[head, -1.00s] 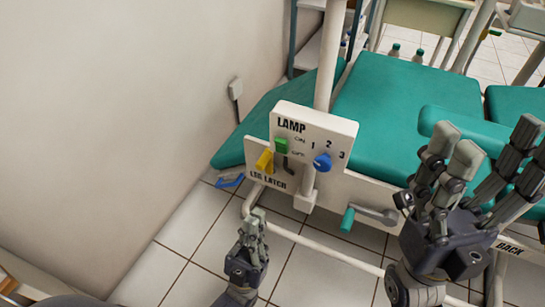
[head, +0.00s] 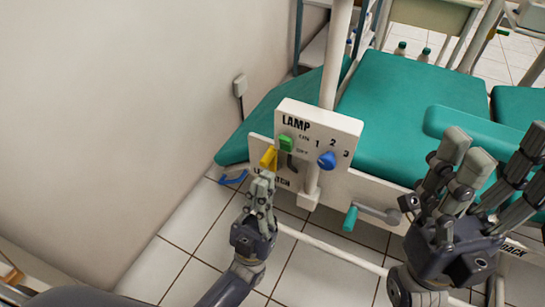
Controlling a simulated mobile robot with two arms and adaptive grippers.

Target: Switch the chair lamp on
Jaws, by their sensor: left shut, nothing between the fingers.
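The white lamp panel (head: 345,128) is fixed to the chair's pole, marked LAMP with small switch labels. A green switch (head: 286,143) sits at the upper end of a dark slot, by the upper small label. A blue knob (head: 327,160) sits to its right, below the numbers 1, 2 and 3. My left gripper (head: 263,178) is shut and empty, its fingertips just below the yellow latch handle and below left of the green switch. The fingers partly cover the LEG LATCH lettering. My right gripper (head: 490,150) is open and empty at the right, with fingers spread upward.
The yellow latch handle (head: 268,158) sticks out close to my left fingertips. A teal-handled crank (head: 350,218) projects below the panel. The green chair seat (head: 405,110) lies behind. A wall with a socket (head: 239,85) bounds the left. The tiled floor below is open.

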